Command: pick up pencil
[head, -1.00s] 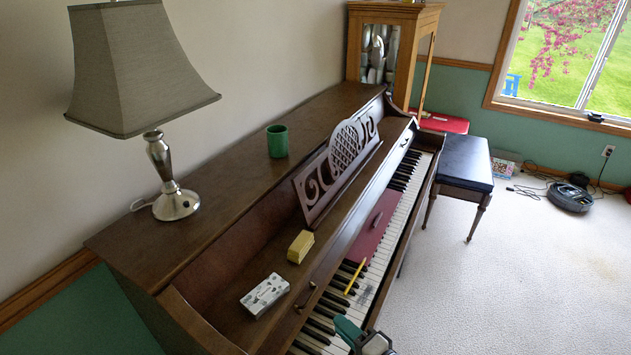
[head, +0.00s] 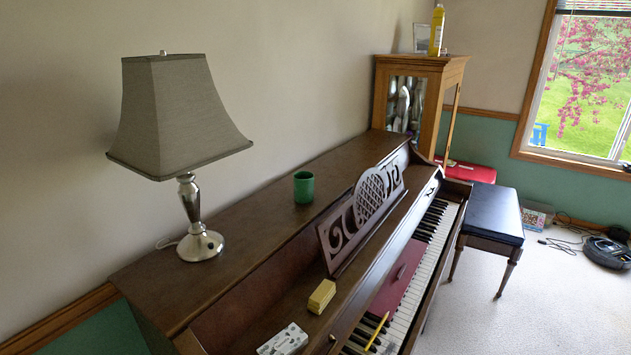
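The yellow pencil (head: 376,332) lies across the piano keys near the bottom of the head view, just left of the dark red book or folder (head: 399,281) that also lies on the keys. The keyboard (head: 420,279) runs along the front of the brown upright piano (head: 265,240). The near end of the keyboard is cut off by the bottom edge. My gripper is not in the frame now.
A yellow block (head: 321,296) and a white patterned box (head: 283,340) rest on the piano ledge near the pencil. A lamp (head: 199,243) and green cup (head: 303,187) stand on top.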

